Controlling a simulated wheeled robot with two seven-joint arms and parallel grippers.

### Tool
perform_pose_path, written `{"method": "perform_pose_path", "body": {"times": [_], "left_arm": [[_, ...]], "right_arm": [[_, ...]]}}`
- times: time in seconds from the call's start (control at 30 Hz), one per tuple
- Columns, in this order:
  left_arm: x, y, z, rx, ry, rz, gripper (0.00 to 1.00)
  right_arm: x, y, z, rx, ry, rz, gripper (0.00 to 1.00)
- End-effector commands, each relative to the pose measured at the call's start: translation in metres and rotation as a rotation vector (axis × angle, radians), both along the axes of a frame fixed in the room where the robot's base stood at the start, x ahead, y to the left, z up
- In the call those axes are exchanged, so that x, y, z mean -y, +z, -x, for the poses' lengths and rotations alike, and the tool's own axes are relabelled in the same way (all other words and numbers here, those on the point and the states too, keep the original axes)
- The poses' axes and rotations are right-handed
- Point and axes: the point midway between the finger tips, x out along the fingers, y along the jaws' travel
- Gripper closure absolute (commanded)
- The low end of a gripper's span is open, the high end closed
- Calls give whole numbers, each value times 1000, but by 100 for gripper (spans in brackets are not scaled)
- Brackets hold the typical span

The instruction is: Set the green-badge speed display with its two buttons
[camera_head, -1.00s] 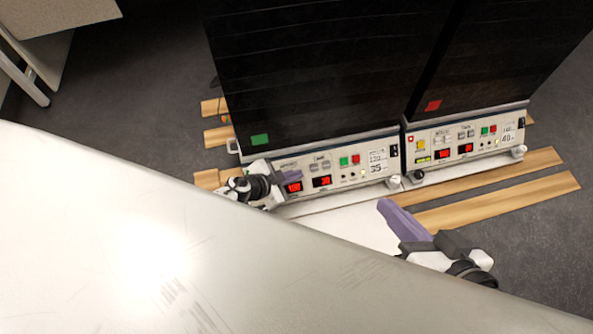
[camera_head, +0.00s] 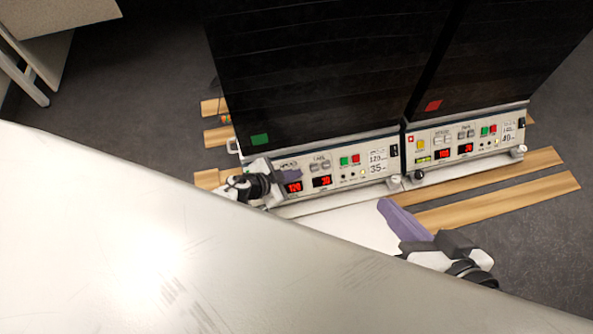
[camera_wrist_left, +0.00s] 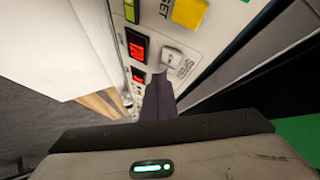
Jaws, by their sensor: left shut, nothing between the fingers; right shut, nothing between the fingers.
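The left shaker bears a green badge (camera_head: 260,139). The display is also in the left wrist view (camera_wrist_left: 138,45). My left gripper (camera_head: 299,173) is shut and empty, its purple fingers over the panel just above that display. In the left wrist view its fingertips (camera_wrist_left: 158,77) are at a pale speed button (camera_wrist_left: 180,58) and partly cover the button area; contact cannot be told. My right gripper (camera_head: 383,203) is shut and empty, in front of the panels.
A second shaker with a red badge (camera_head: 433,105) stands close on the right, with its own red displays. Beside the speed display is a second red display (camera_head: 322,181). A yellow button (camera_wrist_left: 188,12) is near my left fingers. A large pale surface (camera_head: 130,250) fills the lower left.

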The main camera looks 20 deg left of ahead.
Motion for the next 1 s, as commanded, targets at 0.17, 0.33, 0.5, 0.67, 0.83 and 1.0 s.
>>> {"method": "perform_pose_path", "body": {"times": [0.17,0.33,0.5,0.67,0.83,1.0], "left_arm": [[0,1,1,0,1,-1,100],[3,8,5,0,1,-1,100],[6,12,10,0,1,-1,100],[7,11,10,0,0,-2,100],[7,12,11,0,1,-1,100],[13,25,20,-2,0,0,100]], "right_arm": [[0,2,0,0,0,0,100],[0,10,0,0,0,0,100],[0,17,0,0,0,0,100],[0,16,0,0,0,0,100],[-1,20,-1,5,0,-5,100],[-1,36,-1,3,0,-4,100]]}}
